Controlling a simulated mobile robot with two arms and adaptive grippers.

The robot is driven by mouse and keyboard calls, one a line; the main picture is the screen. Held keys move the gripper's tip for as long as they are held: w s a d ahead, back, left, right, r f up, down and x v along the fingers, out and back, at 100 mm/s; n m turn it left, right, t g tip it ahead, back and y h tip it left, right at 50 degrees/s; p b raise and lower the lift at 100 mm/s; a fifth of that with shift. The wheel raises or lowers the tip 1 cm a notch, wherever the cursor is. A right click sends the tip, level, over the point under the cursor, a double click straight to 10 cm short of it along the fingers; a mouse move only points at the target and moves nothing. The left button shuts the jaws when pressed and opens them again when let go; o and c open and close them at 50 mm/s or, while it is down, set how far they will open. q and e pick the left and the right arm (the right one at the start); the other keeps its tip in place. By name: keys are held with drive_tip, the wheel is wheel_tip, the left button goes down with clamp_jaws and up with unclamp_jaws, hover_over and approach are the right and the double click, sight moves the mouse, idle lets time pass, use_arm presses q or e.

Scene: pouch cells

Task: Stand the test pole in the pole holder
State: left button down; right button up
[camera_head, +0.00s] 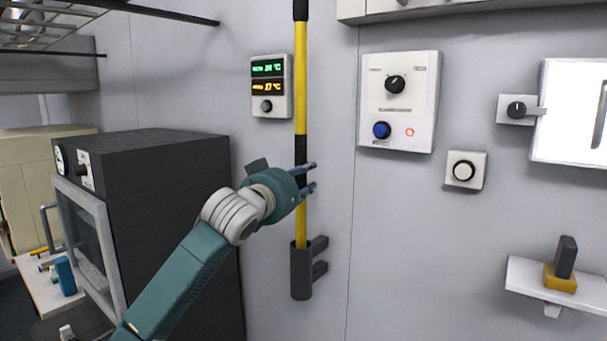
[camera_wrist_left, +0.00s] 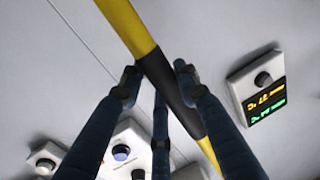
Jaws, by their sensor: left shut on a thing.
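The test pole (camera_head: 301,92) is yellow with black bands and stands upright close to the wall in the head view. Its lower end is inside the dark pole holder (camera_head: 301,272), a wall-mounted tube; how deep it sits is hidden. My left gripper (camera_head: 309,180) is at the pole's middle black band, above the holder, and is shut on it. In the left wrist view the pole (camera_wrist_left: 134,26) runs diagonally between the fingers (camera_wrist_left: 160,85), with the black band between them. My right gripper is not in view.
A temperature display (camera_head: 271,87) is on the wall left of the pole. A control panel (camera_head: 399,102) and a round button (camera_head: 465,171) are to its right. A black oven-like cabinet (camera_head: 160,190) stands at left. A small shelf (camera_head: 525,283) is at lower right.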

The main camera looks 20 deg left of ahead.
use_arm(q)
drive_tip(key=shift+f+b, duration=0.7)
drive_tip(key=shift+f, duration=0.75)
drive_tip(key=shift+f+b, duration=0.45)
drive_tip(key=shift+f, duration=0.4)
drive_tip(key=c, duration=1.2)
unclamp_jaws()
drive_tip(key=shift+f, duration=0.15)
drive_tip(key=shift+s, duration=0.1)
drive_tip(key=s, duration=0.4)
drive_tip(key=s+a, duration=0.1)
drive_tip(key=s, duration=0.6)
drive_tip(key=shift+s+a, duration=0.35)
drive_tip(key=shift+s, duration=0.05)
